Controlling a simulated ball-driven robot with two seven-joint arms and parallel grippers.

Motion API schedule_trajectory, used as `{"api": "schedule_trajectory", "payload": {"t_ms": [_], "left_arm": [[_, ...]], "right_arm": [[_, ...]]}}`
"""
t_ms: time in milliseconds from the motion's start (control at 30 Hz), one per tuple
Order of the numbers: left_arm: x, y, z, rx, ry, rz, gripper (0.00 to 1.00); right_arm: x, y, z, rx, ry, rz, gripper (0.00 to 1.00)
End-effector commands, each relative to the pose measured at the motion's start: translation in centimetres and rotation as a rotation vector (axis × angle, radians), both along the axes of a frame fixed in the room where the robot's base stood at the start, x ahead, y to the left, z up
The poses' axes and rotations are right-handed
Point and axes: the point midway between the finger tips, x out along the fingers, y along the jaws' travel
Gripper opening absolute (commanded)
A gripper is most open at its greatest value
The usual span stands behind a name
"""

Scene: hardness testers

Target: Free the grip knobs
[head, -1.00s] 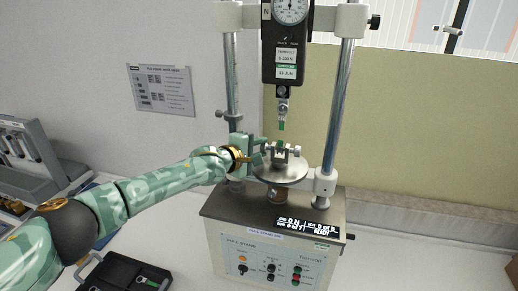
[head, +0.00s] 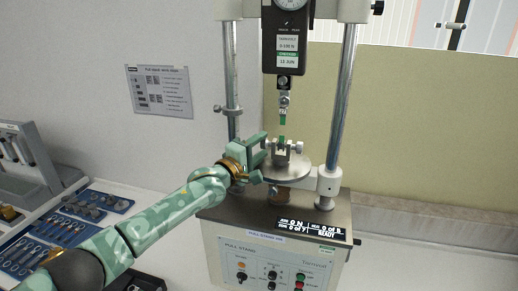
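The pull stand (head: 284,225) faces me. Its lower grip (head: 284,149) sits on a round metal plate (head: 300,175) and has a small knob on each side; the right knob (head: 299,147) is clear to see. A green piece shows in the lower grip. The upper grip (head: 284,101) hangs above under the force gauge (head: 287,45), with another green piece below it and a gap between the two. My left gripper (head: 264,156) is open at the left side of the lower grip, fingers spread near the left knob; contact cannot be told. My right gripper is out of view.
Two upright columns (head: 342,110) flank the grips, with a clamp on the left one. The display (head: 312,229) reads READY. Blue trays of small parts (head: 95,202) and a grey rack (head: 30,160) stand at left. A notice hangs on the wall.

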Motion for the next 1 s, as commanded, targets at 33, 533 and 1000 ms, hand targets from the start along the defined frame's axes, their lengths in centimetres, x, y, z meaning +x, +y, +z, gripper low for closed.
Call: {"api": "schedule_trajectory", "payload": {"t_ms": [33, 533, 1000], "left_arm": [[0.0, 0.0, 0.0, 0.000, 0.000, 0.000, 0.50], [-2.0, 1.8, -0.1, -0.005, 0.004, 0.000, 0.50], [-10.7, 9.2, -1.6, 0.001, 0.002, 0.001, 0.50]], "right_arm": [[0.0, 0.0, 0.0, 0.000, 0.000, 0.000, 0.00], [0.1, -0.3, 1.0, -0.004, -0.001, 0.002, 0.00], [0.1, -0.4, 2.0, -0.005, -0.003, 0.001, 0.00]]}}
